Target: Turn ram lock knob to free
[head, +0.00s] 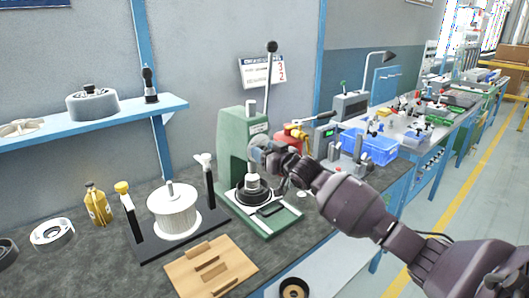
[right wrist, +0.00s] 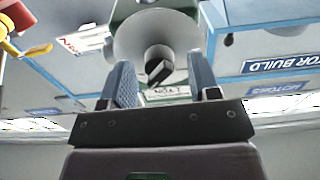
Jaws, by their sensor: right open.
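The green arbor press (head: 232,145) stands on the bench with its lever (head: 268,75) pointing up. My right gripper (head: 262,150) is at the right side of the press, near the ram. In the right wrist view, a dark knob (right wrist: 158,63) stands out from a round grey disc (right wrist: 128,45) on the press. My right gripper (right wrist: 162,85) is open, with one finger on each side of the knob. I cannot tell whether the fingers touch it. In the head view the knob is hidden behind the gripper. My left gripper is not in view.
A white finned rotor (head: 174,212) on a black stand and a wooden fixture (head: 210,268) are left of the press. A blue bin (head: 370,148) stands to the right. A shelf (head: 110,118) is on the wall. An oil bottle (head: 97,205) stands at the left.

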